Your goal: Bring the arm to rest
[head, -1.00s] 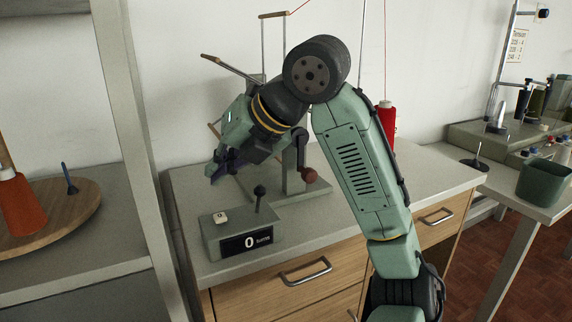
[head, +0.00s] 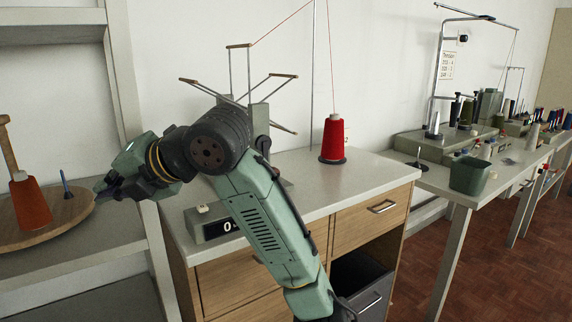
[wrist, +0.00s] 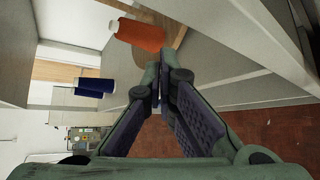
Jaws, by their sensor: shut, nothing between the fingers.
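My arm stretches up from the bottom of the head view and bends left over the wooden-fronted cabinet. My gripper (head: 103,191) is at the left, in front of the shelf unit and close to the edge of the round wooden board in the picture. In the wrist view my gripper (wrist: 158,78) has its fingertips together, with nothing seen between them. An orange cone (wrist: 140,35) shows just beyond the fingertips, apart from them as far as I can tell.
The orange cone (head: 30,203) stands on the round wooden board (head: 70,215) on the shelf. A counter box (head: 208,222), partly behind my arm, and a red thread cone (head: 333,140) stand on the cabinet top. A green bin (head: 468,175) is on the right table. A grey drawer (head: 362,290) shows below.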

